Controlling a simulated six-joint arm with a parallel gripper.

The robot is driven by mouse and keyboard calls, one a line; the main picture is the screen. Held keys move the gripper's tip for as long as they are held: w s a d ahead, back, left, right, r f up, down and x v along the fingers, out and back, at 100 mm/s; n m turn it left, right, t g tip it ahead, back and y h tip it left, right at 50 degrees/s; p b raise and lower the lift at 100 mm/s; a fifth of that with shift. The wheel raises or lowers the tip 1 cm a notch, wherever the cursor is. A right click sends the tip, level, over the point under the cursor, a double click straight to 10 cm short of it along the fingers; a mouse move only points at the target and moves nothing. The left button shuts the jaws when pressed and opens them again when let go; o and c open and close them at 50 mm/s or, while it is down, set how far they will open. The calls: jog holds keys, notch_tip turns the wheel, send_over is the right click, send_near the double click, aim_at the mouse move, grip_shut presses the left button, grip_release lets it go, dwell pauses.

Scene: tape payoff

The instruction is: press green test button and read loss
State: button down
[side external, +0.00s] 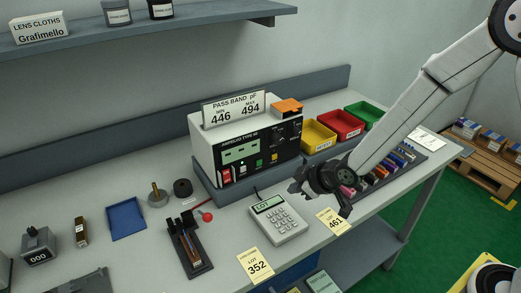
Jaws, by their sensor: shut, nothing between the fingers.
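The test meter (207,148) is a white box with a black front panel on a grey plinth at the bench's middle. Its green display (240,152) shows marks too small to read surely, perhaps dashes. A small green button (259,163) sits low on the panel, with red and white switches to its left. My gripper (294,187) is shut and empty. In the picture it is right of and below the green button, apart from the panel, and above the bench behind the keypad. Its fingertips are dark and partly hard to make out.
A sign (234,109) reading 446 min, 494 max stands on the meter. A keypad (278,218) showing LOT lies in front, with lot cards 352 (257,266) and 461 (333,221) nearby. Yellow (318,137), red and green bins stand right.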

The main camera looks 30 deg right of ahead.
jog(key=shift+w+a+f+n+t+y, duration=0.1)
jog(key=shift+w+a+n+t+y, duration=0.15)
jog(key=shift+a, duration=0.2)
jog(key=shift+w+a+f+n+t+y, duration=0.1)
jog(key=shift+w+a+n, duration=0.05)
jog(key=shift+w+a, duration=0.25)
send_near(256, 168)
jog(key=shift+s+f+x, duration=0.1)
jog(key=shift+s+x, duration=0.05)
jog(key=shift+x, duration=0.7)
jog(key=shift+s+f+x, duration=0.1)
jog(key=shift+f+x, duration=0.05)
jog(key=shift+x, duration=0.65)
jog(key=shift+s+f+x, duration=0.1)
jog(key=shift+s+x, duration=0.05)
jog(key=shift+x, duration=0.7)
jog(key=shift+w+a, duration=0.15)
jog(key=shift+w, duration=0.6)
dwell(1.2)
jog(key=shift+s, duration=0.8)
jog(key=shift+s, duration=0.1)
dwell(0.4)
jog(key=shift+s, duration=2.4)
